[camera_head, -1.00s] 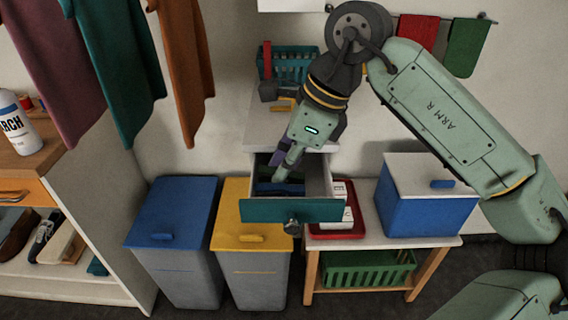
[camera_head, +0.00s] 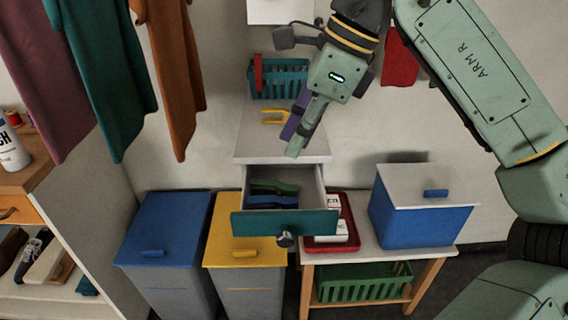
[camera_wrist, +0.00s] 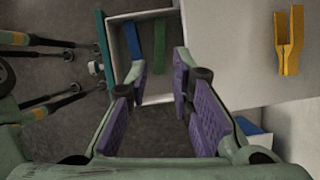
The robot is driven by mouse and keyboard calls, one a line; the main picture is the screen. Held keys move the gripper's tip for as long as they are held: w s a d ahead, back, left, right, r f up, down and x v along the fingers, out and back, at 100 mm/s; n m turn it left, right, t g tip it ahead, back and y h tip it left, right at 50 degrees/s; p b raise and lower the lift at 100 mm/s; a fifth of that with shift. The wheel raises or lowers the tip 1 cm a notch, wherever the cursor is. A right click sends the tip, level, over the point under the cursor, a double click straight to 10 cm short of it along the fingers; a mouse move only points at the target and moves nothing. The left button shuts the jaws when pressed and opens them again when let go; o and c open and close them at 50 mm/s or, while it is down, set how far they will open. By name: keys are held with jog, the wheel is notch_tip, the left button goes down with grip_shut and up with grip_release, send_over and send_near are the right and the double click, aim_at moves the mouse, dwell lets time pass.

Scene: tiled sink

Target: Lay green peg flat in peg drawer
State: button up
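The peg drawer (camera_head: 286,222) is pulled open, with a teal front and a round knob. The green peg (camera_head: 274,187) lies flat inside it, towards the back, beside a blue peg (camera_head: 272,201). In the wrist view the green peg (camera_wrist: 158,42) and the blue peg (camera_wrist: 131,41) lie side by side in the drawer, apart from my fingers. My gripper (camera_head: 293,142) is raised above the drawer, over the counter edge. In the wrist view its purple-padded fingers (camera_wrist: 158,98) are spread apart with nothing between them.
A yellow forked piece (camera_head: 275,117) lies on the counter behind my gripper, near a teal basket (camera_head: 281,82). Blue and yellow bins (camera_head: 243,250) stand below left. A side table holds a red tray (camera_head: 347,224) and a blue box (camera_head: 420,216).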

jog(key=shift+v, duration=1.55)
jog(key=shift+c, duration=0.2)
